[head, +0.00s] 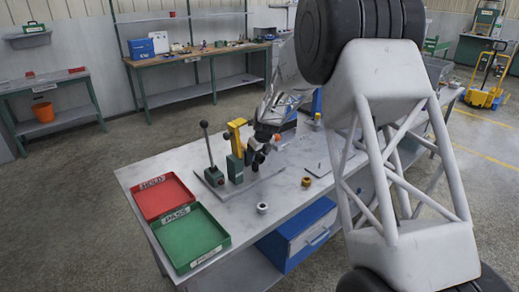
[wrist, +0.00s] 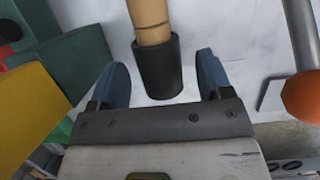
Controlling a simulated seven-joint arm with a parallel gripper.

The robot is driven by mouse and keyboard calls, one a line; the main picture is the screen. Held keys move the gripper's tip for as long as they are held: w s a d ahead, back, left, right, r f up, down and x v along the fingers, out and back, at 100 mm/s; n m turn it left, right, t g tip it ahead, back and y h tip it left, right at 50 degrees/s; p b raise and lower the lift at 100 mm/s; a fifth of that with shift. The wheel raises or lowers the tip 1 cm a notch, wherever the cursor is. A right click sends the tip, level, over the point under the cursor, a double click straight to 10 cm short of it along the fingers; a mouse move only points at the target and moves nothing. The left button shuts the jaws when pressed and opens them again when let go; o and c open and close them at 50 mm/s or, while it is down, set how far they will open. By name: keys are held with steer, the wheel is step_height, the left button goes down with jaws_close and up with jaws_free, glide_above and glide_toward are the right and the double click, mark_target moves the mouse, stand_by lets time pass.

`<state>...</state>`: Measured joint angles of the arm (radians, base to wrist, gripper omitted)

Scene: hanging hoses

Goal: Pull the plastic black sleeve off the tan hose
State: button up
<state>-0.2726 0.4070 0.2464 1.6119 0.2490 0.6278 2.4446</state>
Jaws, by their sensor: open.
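The tan hose (wrist: 152,20) comes down from the top of the wrist view. My gripper (wrist: 162,62) is open, with one blue finger on each side of the sleeve in the picture. Gaps show between both fingers and the sleeve, and nothing is held. In the head view my gripper (head: 261,148) is low over the workbench, beside the yellow and green fixture (head: 236,140). I cannot make out the hose or sleeve in that view.
In the wrist view, yellow (wrist: 32,110) and green (wrist: 75,65) blocks stand close on the left, and an orange knob (wrist: 302,96) on the right. A lever (head: 208,150), red tray (head: 152,196), green tray (head: 188,240) and grey nut (head: 262,208) are on the bench.

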steer(key=shift+x, duration=0.8)
steer(key=shift+c, duration=0.4)
steer(key=c, duration=1)
steer(key=shift+c, duration=0.2)
steer(key=o, duration=0.5)
steer(key=c, duration=0.5)
steer(key=shift+s+d+f, duration=0.1)
steer(key=shift+s+d, duration=1.4)
steer(key=shift+s, duration=0.05)
stand_by(1.6)
